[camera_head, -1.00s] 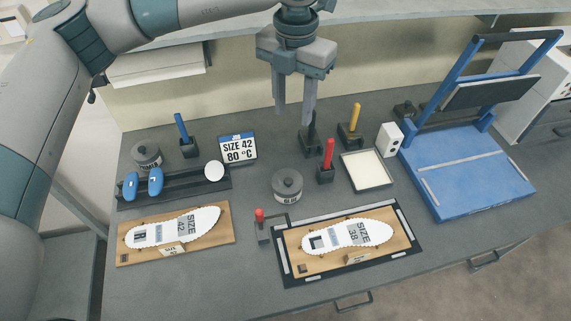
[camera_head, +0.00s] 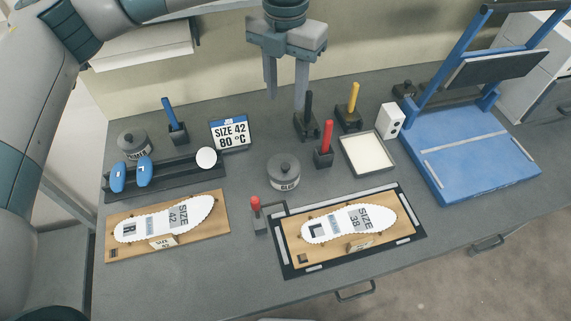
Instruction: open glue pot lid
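The round grey glue pot (camera_head: 284,176) stands upright near the middle of the table. Its dark lid (camera_head: 283,165) with a small knob is on. The label on its front is too small to read surely. My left gripper (camera_head: 286,98) hangs above and behind the pot in the picture, fingers pointing down. Its two fingers are apart with nothing between them, and it does not touch the pot. A similar grey pot (camera_head: 132,143) with a lid, labelled like primer, stands at the back left. My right gripper is not in view.
Brushes in black holders, blue (camera_head: 174,121), red (camera_head: 324,144), black (camera_head: 307,114) and yellow (camera_head: 351,108), stand around. A red-knobbed clamp (camera_head: 257,213) and insole boards (camera_head: 216,233) lie in front. A shallow tray (camera_head: 390,170) and blue press (camera_head: 470,172) are right.

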